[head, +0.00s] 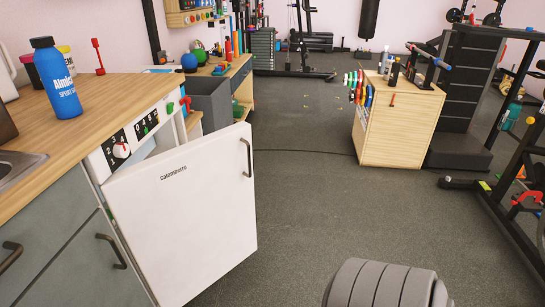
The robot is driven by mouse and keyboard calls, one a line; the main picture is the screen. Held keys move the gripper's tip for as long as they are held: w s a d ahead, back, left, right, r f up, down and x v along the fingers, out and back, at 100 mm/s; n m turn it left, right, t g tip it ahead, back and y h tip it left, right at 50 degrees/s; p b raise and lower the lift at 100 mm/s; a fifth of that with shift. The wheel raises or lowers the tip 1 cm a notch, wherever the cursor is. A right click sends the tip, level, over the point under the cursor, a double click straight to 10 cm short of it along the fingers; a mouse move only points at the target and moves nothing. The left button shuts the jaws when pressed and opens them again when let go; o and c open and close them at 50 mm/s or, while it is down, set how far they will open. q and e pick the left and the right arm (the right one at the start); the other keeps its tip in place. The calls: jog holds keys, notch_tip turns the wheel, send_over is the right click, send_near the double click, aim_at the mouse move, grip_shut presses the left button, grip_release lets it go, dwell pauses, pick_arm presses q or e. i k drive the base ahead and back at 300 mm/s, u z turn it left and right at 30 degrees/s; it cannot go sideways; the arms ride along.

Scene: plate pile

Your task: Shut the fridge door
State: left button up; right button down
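The white fridge door (185,215) stands open at the left, below the wooden counter. It swings out from the counter front into the room. Its dark metal handle (247,157) is near its right upper edge. The inside of the fridge is mostly hidden behind the door. Neither of my grippers is in view.
A blue bottle (57,80) stands on the counter (95,95). A grey ribbed object (385,285), perhaps a dumbbell, is cut off at the bottom edge. A wooden cabinet (395,130) stands farther right. Grey floor (310,210) is clear right of the door.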

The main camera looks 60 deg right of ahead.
aim_at(185, 213)
jog(key=k, duration=1.2)
jog(key=z, duration=0.75)
jog(key=i, duration=1.4)
jog(key=u, duration=0.45)
